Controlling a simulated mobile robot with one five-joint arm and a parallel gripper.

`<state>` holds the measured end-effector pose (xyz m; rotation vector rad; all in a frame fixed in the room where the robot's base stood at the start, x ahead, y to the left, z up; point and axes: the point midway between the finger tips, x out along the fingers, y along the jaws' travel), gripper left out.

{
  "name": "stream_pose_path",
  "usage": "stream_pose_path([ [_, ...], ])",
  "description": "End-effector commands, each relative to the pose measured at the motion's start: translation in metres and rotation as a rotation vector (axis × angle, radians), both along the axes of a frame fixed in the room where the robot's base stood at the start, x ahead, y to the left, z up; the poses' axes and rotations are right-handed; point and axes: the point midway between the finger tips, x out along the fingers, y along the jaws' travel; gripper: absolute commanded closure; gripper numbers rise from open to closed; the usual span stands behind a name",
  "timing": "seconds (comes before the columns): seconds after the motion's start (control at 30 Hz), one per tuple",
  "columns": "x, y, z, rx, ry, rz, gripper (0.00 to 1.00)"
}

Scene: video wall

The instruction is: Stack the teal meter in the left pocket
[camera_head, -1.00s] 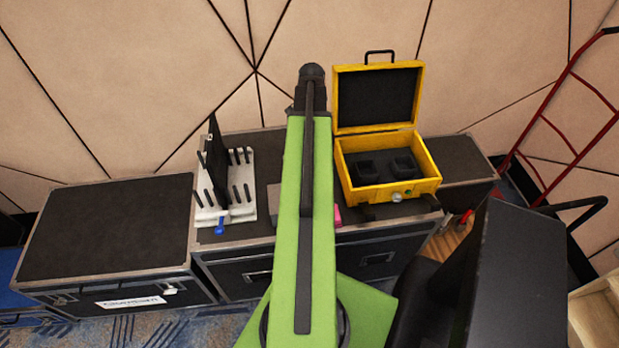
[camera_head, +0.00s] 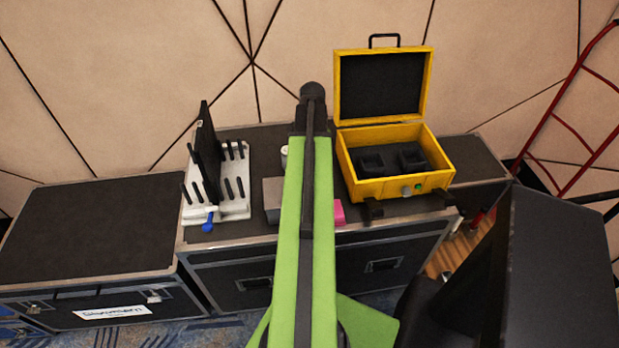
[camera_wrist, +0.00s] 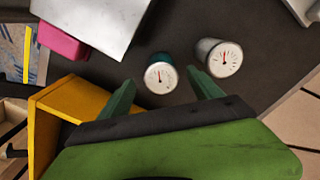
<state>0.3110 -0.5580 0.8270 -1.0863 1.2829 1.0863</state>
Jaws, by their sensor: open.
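The teal meter (camera_wrist: 160,74), a short round gauge with a white dial, stands on the dark case top in the wrist view. My gripper (camera_wrist: 163,90) is open and empty, with its green fingers to either side of and just short of the teal meter. In the head view, my arm hides the gripper and the teal meter. The open yellow case (camera_head: 398,188) holds dark foam with two square pockets, the left pocket (camera_head: 371,163) and the right pocket (camera_head: 412,158). Both look empty. The yellow case also shows in the wrist view (camera_wrist: 85,105).
A grey-white meter (camera_wrist: 218,58) stands close to the teal one. A grey box (camera_wrist: 95,22) and a pink block (camera_wrist: 62,42) lie nearby. A white rack (camera_head: 236,185) with black pegs and an upright dark panel stands left. The lower left case top (camera_head: 90,228) is clear.

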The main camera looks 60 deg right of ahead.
Motion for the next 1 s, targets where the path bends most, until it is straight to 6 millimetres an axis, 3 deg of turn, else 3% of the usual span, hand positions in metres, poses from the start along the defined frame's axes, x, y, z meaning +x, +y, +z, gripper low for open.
stream_pose_path([
  [0.03, 0.000, -0.002, -0.019, 0.000, 0.000, 0.000, 0.26],
  [0.1, 0.000, -0.001, -0.028, 0.000, 0.000, 0.000, 0.26],
  [0.37, 0.000, -0.001, -0.026, 0.000, 0.000, 0.000, 0.26],
  [0.9, 0.001, -0.001, -0.026, 0.000, 0.000, 0.001, 0.97],
  [1.0, 0.001, -0.001, -0.025, 0.000, 0.000, 0.001, 1.00],
])
